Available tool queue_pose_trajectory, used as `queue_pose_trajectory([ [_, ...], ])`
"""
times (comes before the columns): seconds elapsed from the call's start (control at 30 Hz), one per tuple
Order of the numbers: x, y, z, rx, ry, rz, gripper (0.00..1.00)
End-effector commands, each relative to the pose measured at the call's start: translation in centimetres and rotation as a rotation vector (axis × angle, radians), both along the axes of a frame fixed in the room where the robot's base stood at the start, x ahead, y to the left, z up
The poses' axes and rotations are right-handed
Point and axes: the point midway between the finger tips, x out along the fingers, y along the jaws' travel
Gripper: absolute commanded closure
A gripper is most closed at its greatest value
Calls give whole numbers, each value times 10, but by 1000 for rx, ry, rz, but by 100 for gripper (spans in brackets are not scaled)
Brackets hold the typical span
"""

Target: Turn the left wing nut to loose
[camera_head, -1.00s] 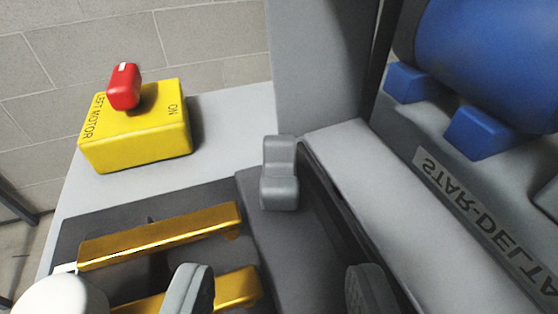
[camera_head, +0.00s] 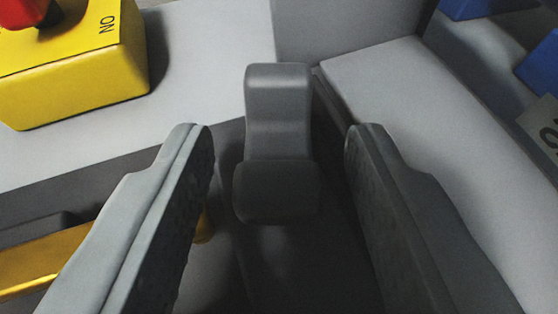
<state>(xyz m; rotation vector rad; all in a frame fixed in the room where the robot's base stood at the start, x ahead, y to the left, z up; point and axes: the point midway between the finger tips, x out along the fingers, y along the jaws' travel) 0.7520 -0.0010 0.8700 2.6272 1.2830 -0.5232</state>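A grey wing nut (camera_head: 278,135) stands in the middle of the view, on a dark grey surface. Its two lobes lie in line, one toward the back and one toward me. My gripper (camera_head: 279,135) is open, with one finger to the left of the wing nut and one to the right. A gap shows on both sides, so neither finger appears to touch it. The wing nut's base is hidden under its lobes.
A yellow box (camera_head: 78,70) with a red knob (camera_head: 25,12) stands at the upper left. A yellow bar (camera_head: 40,265) lies at the lower left, partly behind the left finger. A light grey raised block (camera_head: 410,110) runs along the right. Blue parts (camera_head: 541,62) show at the upper right.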

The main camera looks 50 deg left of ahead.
Motion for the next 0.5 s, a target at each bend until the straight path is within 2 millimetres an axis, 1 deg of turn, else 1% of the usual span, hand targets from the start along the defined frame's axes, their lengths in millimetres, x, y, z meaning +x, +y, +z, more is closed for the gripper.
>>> queue_pose_trajectory([
  [0.03, 0, 0, 0, 0, 0, 0, 68],
  [0.1, 0, 0, 0, 0, 0, 0, 82],
  [0.2, 0, 0, 0, 0, 0, 0, 100],
  [0.33, 1, 0, 0, 0, 0, 11, 100],
  [0.5, 3, -1, 0, 1, -2, 88, 100],
])
